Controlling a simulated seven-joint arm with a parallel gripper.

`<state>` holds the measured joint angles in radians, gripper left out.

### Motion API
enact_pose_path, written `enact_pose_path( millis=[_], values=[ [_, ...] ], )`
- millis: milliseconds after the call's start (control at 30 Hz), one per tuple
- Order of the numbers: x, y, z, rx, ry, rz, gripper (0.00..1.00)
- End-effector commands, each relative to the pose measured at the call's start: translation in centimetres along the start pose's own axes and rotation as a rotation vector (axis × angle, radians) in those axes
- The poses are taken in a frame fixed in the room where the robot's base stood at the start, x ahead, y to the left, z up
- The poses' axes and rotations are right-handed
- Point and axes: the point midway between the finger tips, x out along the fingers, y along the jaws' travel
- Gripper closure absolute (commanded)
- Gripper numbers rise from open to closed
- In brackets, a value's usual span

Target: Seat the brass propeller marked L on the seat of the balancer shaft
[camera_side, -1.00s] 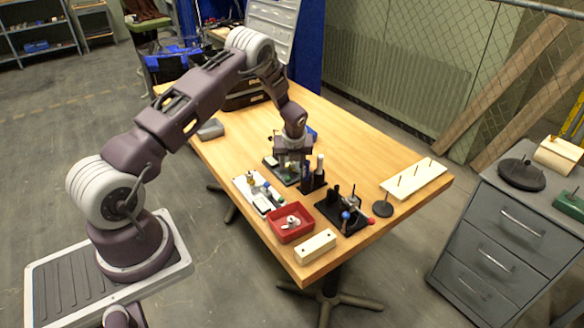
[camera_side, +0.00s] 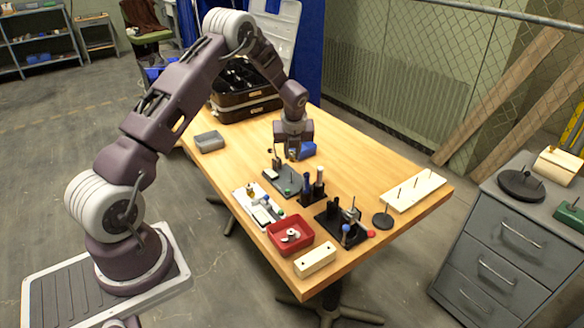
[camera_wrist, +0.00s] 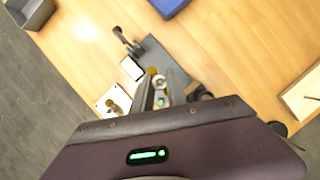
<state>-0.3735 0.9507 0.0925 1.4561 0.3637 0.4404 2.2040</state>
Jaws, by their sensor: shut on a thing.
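My gripper (camera_side: 292,156) points down above the back of a dark grey plate (camera_side: 283,181) with small fittings on it. In the wrist view my gripper (camera_wrist: 160,90) is shut on a small brass-coloured piece (camera_wrist: 152,71), which appears to be the propeller. Its mark is not readable. A pale ring (camera_wrist: 158,82) shows close to the fingertips; I cannot tell whether it is held or lies below. A black base (camera_side: 335,218) with dark posts stands at the front right. I cannot tell for sure which fixture carries the balancer shaft.
A black stand (camera_side: 312,194) with upright handles is close right of the plate. A white board (camera_side: 252,206), red tray (camera_side: 277,245) and cream block (camera_side: 315,261) line the front. A pegged cream board (camera_side: 428,187) lies right. A blue box (camera_side: 307,149) is behind; the centre-right tabletop is clear.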

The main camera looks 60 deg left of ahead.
Motion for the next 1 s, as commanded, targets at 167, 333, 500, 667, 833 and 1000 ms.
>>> enact_pose_path(
  millis=[167,333,500,667,833,1000],
  values=[
    [-1.1,0.0,0.5,-0.001,0.0,0.0,1.0],
    [-1.1,0.0,0.5,-0.001,0.0,0.001,1.0],
    [-1.9,-0.5,0.0,-0.073,-0.001,0.031,1.0],
    [-5.8,-2.0,-1.9,-0.384,-0.005,0.157,1.0],
    [-12.4,-3.7,-5.6,-0.854,-0.003,0.348,1.0],
    [-19.4,-4.8,-10.2,-1.31,0.003,0.539,1.0]
  ],
)
